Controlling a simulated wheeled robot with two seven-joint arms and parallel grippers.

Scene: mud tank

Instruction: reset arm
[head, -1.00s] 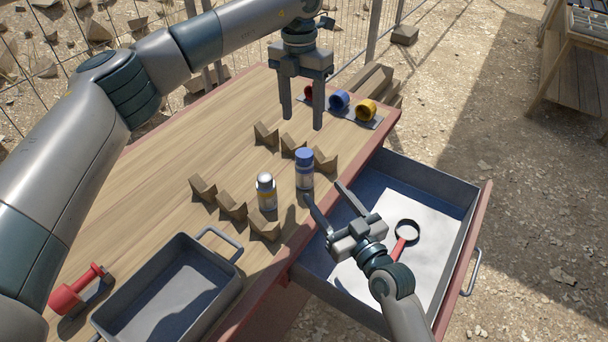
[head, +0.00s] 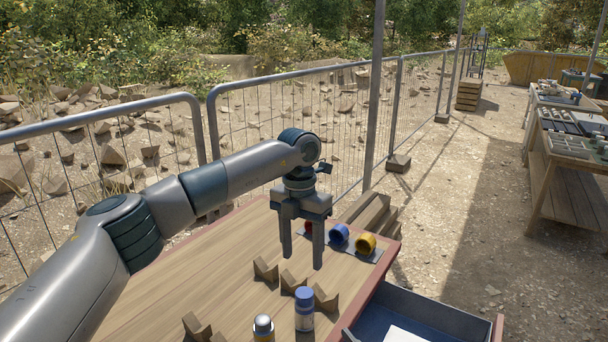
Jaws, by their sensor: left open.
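My left gripper (head: 303,246) hangs open and empty above the wooden table (head: 150,309), pointing down, with its fingers apart. My left arm reaches in from the left over the table. My right gripper is almost wholly below the bottom edge of the head view; only a dark tip (head: 348,335) shows near the drawer, so its state cannot be seen.
A blue-capped bottle (head: 304,312) and a silver-capped bottle (head: 263,329) stand among several wooden cradles (head: 266,270). Blue (head: 339,233) and yellow (head: 366,243) cups lie behind. An open drawer (head: 440,315) juts right. Mesh fence (head: 300,110) runs behind; other tables (head: 566,160) stand right.

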